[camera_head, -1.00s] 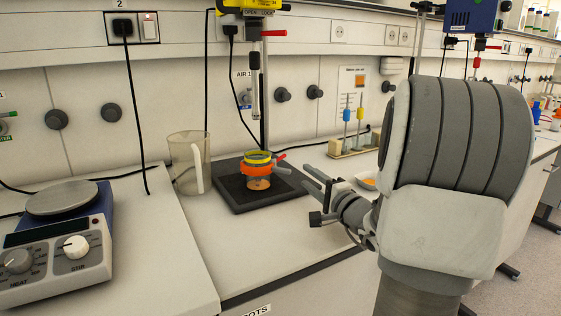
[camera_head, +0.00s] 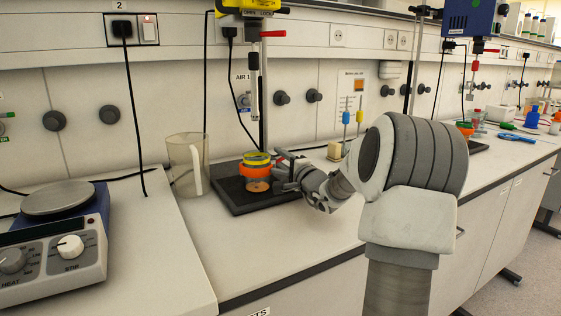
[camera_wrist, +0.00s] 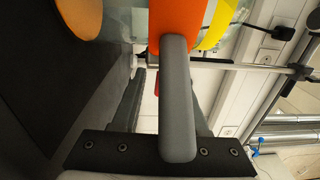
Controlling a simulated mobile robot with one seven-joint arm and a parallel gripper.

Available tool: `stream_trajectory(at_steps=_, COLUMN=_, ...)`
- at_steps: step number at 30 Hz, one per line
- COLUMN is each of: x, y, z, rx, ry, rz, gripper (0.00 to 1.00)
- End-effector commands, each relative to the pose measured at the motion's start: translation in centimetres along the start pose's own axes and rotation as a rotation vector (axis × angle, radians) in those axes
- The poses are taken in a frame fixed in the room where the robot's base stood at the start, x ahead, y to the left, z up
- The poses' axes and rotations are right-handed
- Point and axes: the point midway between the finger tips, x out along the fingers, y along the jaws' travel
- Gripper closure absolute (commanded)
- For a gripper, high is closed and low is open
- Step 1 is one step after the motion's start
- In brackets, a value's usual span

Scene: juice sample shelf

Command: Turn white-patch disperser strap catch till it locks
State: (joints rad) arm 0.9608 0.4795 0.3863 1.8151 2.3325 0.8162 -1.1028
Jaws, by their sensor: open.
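A clear vessel (camera_head: 257,186) with an orange strap (camera_head: 258,171) and a yellow ring (camera_head: 256,158) stands on a black base plate (camera_head: 232,199), under a yellow disperser (camera_head: 250,5). My gripper (camera_head: 284,169) is at the right side of the vessel. In the wrist view a grey lever (camera_wrist: 178,100) runs from the orange strap (camera_wrist: 175,20) back between my open dark fingers, which are not closed on it. In the head view my gripper largely hides the lever. I cannot make out a white patch on the strap or vessel.
An empty clear jug (camera_head: 187,165) stands left of the base plate. A hotplate stirrer (camera_head: 55,225) is at the front left. A second, blue disperser (camera_head: 468,17) hangs at the back right. The bench front before the base plate is clear.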

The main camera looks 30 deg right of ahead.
Motion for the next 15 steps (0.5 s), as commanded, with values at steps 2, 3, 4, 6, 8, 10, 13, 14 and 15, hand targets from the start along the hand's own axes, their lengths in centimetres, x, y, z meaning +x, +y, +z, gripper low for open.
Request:
stream_trajectory(at_steps=2, x=0.00, y=-0.01, z=0.01, rx=0.000, ry=0.000, rz=0.000, gripper=0.57)
stream_trajectory(at_steps=3, x=-0.01, y=-0.01, z=0.01, rx=0.000, ry=0.000, rz=0.000, gripper=0.57)
stream_trajectory(at_steps=4, x=-0.01, y=-0.01, z=0.01, rx=0.000, ry=0.000, rz=0.000, gripper=0.57)
stream_trajectory(at_steps=6, x=-0.02, y=-0.01, z=0.01, rx=0.000, ry=0.000, rz=0.000, gripper=0.68)
stream_trajectory(at_steps=8, x=-0.02, y=-0.01, z=0.01, rx=0.000, ry=0.000, rz=0.000, gripper=0.78)
stream_trajectory(at_steps=10, x=-0.03, y=-0.01, z=0.01, rx=0.000, ry=0.000, rz=0.000, gripper=0.91)
stream_trajectory(at_steps=13, x=-0.03, y=-0.02, z=0.01, rx=0.000, ry=0.000, rz=0.000, gripper=1.00)
stream_trajectory(at_steps=14, x=-0.03, y=-0.02, z=0.00, rx=0.000, ry=0.000, rz=0.000, gripper=1.00)
stream_trajectory(at_steps=15, x=-0.04, y=-0.02, z=0.00, rx=0.000, ry=0.000, rz=0.000, gripper=1.00)
